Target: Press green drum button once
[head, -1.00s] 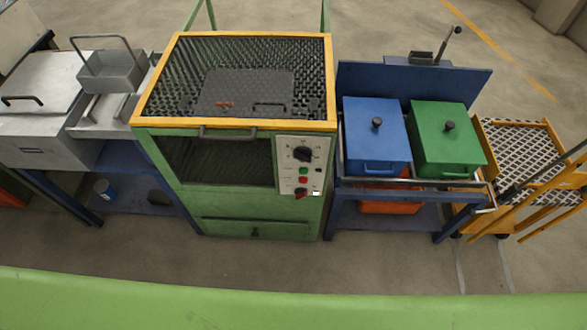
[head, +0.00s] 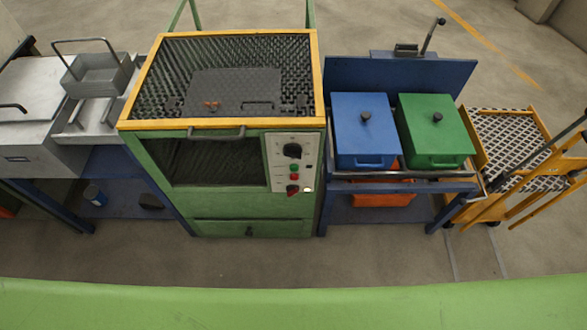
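A small green button (head: 294,167) sits on the light control panel (head: 280,150) at the right front of the green furnace cabinet (head: 225,205). Above it is a black rotary knob (head: 292,150). Below it are a red button (head: 294,177) and a red-and-black knob (head: 292,189). A small white light (head: 308,189) shows at the panel's lower right. Neither of my grippers is in view, and nothing covers the panel.
A blue box (head: 364,125) and a green box (head: 435,125), both lidded, stand on a blue stand to the right. A yellow cart (head: 520,140) is at far right. A grey basket (head: 100,75) is on the left bench. Floor in front is clear.

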